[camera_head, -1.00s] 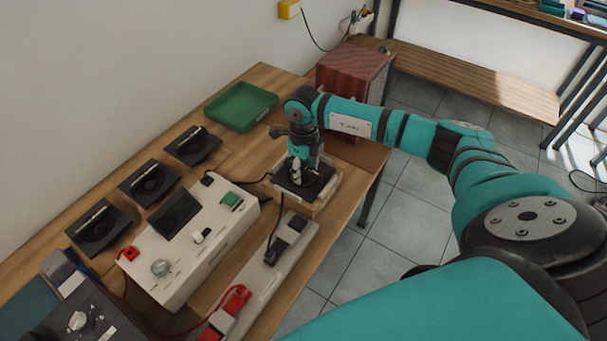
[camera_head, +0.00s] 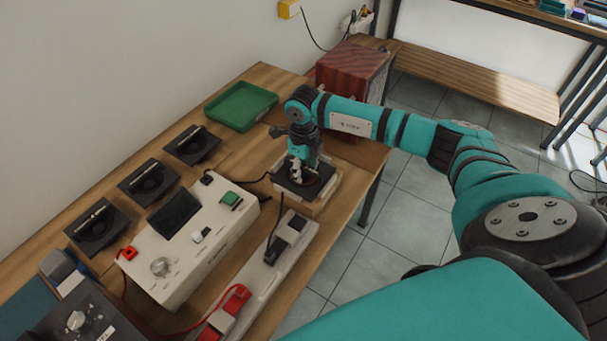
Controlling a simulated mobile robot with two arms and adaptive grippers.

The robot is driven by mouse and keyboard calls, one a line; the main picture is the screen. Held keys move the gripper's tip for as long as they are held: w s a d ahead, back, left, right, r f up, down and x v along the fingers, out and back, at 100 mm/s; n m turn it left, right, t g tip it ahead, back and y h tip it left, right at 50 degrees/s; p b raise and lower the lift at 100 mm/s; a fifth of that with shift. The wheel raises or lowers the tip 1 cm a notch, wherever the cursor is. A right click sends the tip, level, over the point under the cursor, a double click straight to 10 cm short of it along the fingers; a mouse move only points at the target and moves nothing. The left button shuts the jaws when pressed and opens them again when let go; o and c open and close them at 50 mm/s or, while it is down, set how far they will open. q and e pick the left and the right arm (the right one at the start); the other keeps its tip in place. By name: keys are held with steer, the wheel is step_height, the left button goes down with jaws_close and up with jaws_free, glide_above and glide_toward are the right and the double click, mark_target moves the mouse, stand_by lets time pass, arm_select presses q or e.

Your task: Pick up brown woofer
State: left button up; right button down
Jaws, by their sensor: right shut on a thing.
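A dark square woofer with a brownish round cone (camera_head: 317,192) sits on a light wooden box or stand (camera_head: 331,191) at the right part of the table. My right gripper (camera_head: 300,178) points straight down over it. It is shut on the woofer, and its fingers and wrist hide part of it. I cannot tell whether the woofer has left the stand. My left gripper is not in view.
Several black speaker units, one of them here (camera_head: 150,182), lie along the left. A white control box (camera_head: 180,270), a power strip (camera_head: 265,280) and cables lie in front. A green tray (camera_head: 240,107) and a red-brown cabinet (camera_head: 353,68) stand behind.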

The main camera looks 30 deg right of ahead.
steer(key=shift+r, duration=0.1)
steer(key=shift+r+p, duration=0.3)
steer(key=shift+p, duration=0.1)
steer(key=shift+w+r+b, duration=0.15)
steer(key=shift+r+b, duration=0.15)
steer(key=shift+b, duration=0.05)
step_height(320, 180, up, 9)
steer(key=shift+r+b, duration=0.1)
steer(key=shift+b, duration=0.6)
steer(key=shift+r, duration=0.35)
